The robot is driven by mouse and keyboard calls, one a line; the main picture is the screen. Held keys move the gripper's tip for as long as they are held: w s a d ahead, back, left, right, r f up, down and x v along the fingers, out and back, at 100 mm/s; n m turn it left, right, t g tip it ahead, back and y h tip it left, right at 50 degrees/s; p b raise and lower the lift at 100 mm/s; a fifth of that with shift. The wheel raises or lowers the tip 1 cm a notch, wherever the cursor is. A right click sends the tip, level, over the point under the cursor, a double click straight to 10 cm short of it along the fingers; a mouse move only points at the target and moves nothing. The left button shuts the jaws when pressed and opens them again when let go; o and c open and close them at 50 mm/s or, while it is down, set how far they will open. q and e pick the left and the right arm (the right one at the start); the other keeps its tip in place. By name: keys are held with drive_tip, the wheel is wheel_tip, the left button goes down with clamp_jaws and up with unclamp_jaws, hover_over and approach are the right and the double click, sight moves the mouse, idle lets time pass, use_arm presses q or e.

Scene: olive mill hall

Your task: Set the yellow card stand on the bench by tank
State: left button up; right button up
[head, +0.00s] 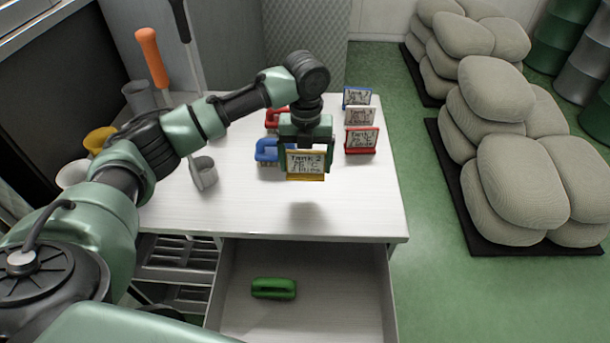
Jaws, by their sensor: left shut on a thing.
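My left gripper (306,147) is shut on the yellow card stand (305,178), which has a handwritten card reading "Tank 2" on its top line. The gripper holds the stand upright from above, over the white bench (250,208). A shadow lies on the bench below it, apart from the stand. To the right on the bench, a blue card stand (357,104), a white card stand (360,122) and a red card stand (361,152) stand in a row running back to front. My right gripper is not in view.
A metal scoop (204,174) is on the left. The bench's front right is clear. Sacks (515,180) sit at right.

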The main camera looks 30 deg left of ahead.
sight(306, 151)
use_arm(q)
drive_tip(key=shift+f, duration=0.95)
drive_tip(key=shift+f+p, duration=0.4)
drive_tip(key=shift+f, duration=1.85)
drive_tip(key=o, duration=1.2)
drive_tip(key=shift+f, duration=0.1)
drive_tip(key=shift+o, duration=0.2)
drive_tip(key=shift+r, duration=0.4)
wheel_tip(306, 151, up, 11)
drive_tip(key=b, duration=0.2)
drive_tip(key=shift+f+b, duration=0.2)
drive_tip(key=shift+b, duration=0.15)
drive_tip(key=shift+r, duration=0.45)
